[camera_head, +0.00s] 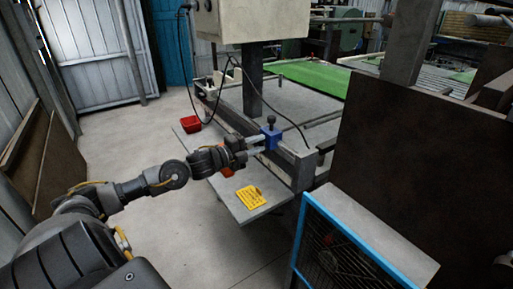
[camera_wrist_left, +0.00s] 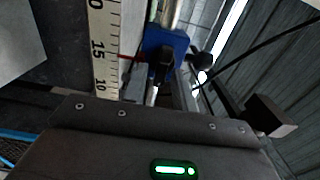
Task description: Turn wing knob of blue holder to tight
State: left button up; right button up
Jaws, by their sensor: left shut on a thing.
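The blue holder (camera_head: 271,140) sits on the rail at the near edge of the machine, with a dark round-topped knob (camera_head: 271,119) standing above it. My left gripper (camera_head: 262,144) reaches it from the left, with its pale fingers at the holder's near side. It is shut on the wing knob, which the fingers mostly hide in the head view. In the left wrist view the blue holder (camera_wrist_left: 179,43) is at top centre, with a dark knob part (camera_wrist_left: 161,67) in front of it. The knob's angle is hard to tell. My right gripper is out of view.
A grey shelf (camera_head: 226,196) below the arm carries a red bin (camera_head: 190,124) and a yellow tag-like piece (camera_head: 250,197). A blue-framed guard (camera_head: 325,235) stands at front right. A scale strip (camera_wrist_left: 98,45) runs beside the holder. A black cable hangs near the post (camera_head: 252,85).

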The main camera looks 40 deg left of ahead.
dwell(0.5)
pick_arm(q)
jog(key=o, duration=0.6)
jog(key=shift+v, duration=5.4)
